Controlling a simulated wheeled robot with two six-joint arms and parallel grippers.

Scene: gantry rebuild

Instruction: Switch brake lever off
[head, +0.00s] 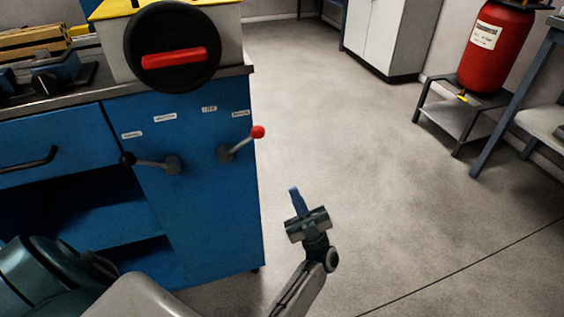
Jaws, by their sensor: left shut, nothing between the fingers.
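Two levers are on the front of the blue cabinet (200,210). One has a black knob (127,158) on a grey arm pointing left from its pivot. The other has a red knob (258,131) on a grey arm pointing up and right, the knob reaching the cabinet's right edge. Small white labels sit above both levers, too small to read surely, so I cannot tell which is the brake lever. My left gripper (294,196) is shut and empty, right of the cabinet and below the red knob in the picture, apart from both levers. My right gripper is out of view.
A box with a black dial and red handle (174,58) stands on the cabinet top. The cabinet has a drawer handle (28,160) and an open shelf at left. Open floor (400,170) lies right of it. A red cylinder (496,45) stands on a low stand at right.

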